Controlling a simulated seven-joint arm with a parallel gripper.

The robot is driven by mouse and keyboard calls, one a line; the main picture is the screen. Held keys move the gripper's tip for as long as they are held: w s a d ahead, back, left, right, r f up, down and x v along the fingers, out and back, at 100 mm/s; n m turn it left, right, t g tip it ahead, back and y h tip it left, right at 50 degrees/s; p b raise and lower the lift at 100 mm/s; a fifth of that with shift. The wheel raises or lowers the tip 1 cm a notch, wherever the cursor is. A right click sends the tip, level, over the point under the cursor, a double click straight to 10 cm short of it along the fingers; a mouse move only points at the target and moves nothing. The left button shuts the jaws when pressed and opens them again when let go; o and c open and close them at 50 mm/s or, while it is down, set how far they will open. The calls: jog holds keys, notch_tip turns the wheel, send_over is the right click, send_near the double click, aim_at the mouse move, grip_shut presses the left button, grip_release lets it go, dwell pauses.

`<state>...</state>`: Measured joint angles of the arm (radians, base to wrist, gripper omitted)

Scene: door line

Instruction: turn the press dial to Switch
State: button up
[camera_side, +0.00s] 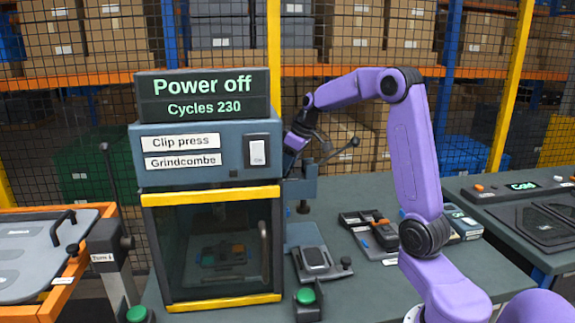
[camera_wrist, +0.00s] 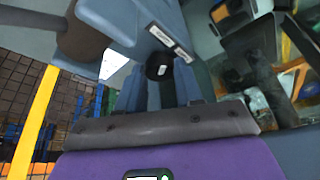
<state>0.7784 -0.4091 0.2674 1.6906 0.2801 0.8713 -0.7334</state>
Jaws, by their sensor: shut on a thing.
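The clip press (camera_side: 205,150) stands on the bench in the side view, with a display (camera_side: 203,96) reading "Power off" and "Cycles 230". My gripper (camera_side: 296,141) is at the right side of its upper housing, where the dial is hidden from the side view. In the wrist view the dial (camera_wrist: 159,66) is a dark round knob with a pale mark, between the two blue-grey fingers of my gripper (camera_wrist: 160,84). The gripper is shut on the dial. A white label (camera_wrist: 172,43) lies beside the knob, its words too small to read.
A white rocker switch (camera_side: 258,152) is on the press front, above the yellow-edged guard door (camera_side: 212,250). A lever with a dark knob (camera_side: 352,143) rises right of my gripper. Green buttons (camera_side: 306,296) stand at the bench front. An orange-framed tray (camera_side: 40,250) is at left.

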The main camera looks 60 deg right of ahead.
jog(key=m+h, duration=0.2)
jog(key=m, duration=0.3)
jog(key=shift+a, duration=0.15)
jog(key=shift+m, duration=0.3)
dwell(0.3)
jog(key=o, duration=1)
jog(key=v, duration=1.7)
jog(key=shift+a+r, duration=0.25)
